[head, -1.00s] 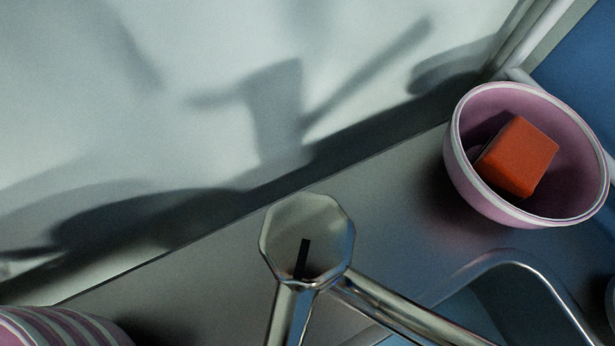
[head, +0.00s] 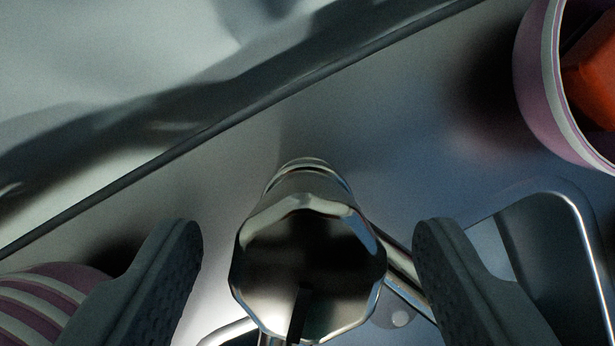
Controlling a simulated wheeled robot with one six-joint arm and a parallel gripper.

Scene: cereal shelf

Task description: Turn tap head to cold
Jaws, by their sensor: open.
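The tap head (head: 310,255) is a shiny faceted metal knob with a dark mark on its top, in the lower middle of the head view. A metal spout (head: 400,268) runs from it to the lower right. My gripper (head: 308,240) is open, with one dark finger on each side of the tap head. Gaps show between the fingers and the tap head, so neither finger appears to touch it. The lower part of the tap is cut off by the frame's bottom edge.
A pink bowl (head: 543,75) with an orange-red block (head: 592,75) stands at the upper right. A pink-and-white striped item (head: 45,300) is partly behind the left finger. The sink rim (head: 570,215) is at the right, and a pale wall (head: 90,70) rises behind the counter.

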